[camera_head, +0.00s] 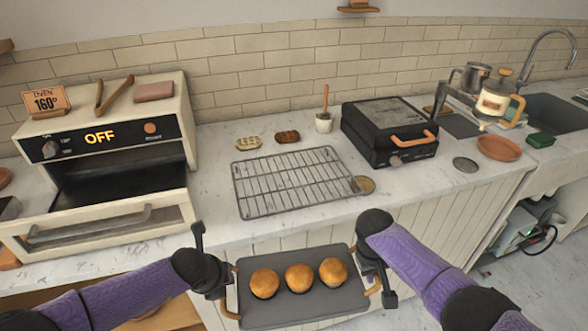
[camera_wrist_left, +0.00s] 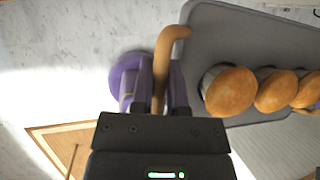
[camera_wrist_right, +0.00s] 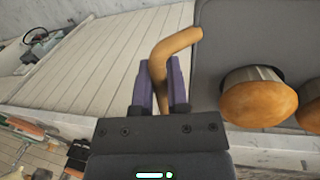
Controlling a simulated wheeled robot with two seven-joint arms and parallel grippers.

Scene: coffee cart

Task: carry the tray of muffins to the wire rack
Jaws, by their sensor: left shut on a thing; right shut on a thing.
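The dark grey tray (camera_head: 300,312) holds three muffins (camera_head: 299,278) in a row and is held up in front of the counter, below its front edge. My left gripper (camera_head: 228,290) is shut on the tray's left wooden handle, which shows between its fingers in the left wrist view (camera_wrist_left: 160,75). My right gripper (camera_head: 374,276) is shut on the right wooden handle, which also shows in the right wrist view (camera_wrist_right: 163,70). The wire rack (camera_head: 290,183) lies empty on the counter, beyond the tray. The tray looks about level.
An oven (camera_head: 100,150) with its door open, marked OFF, stands left of the rack. A black press grill (camera_head: 390,130) stands right. Two small biscuit-like pieces (camera_head: 287,136) and a small pot (camera_head: 323,122) lie behind the rack. A round disc (camera_head: 364,184) is near its right corner.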

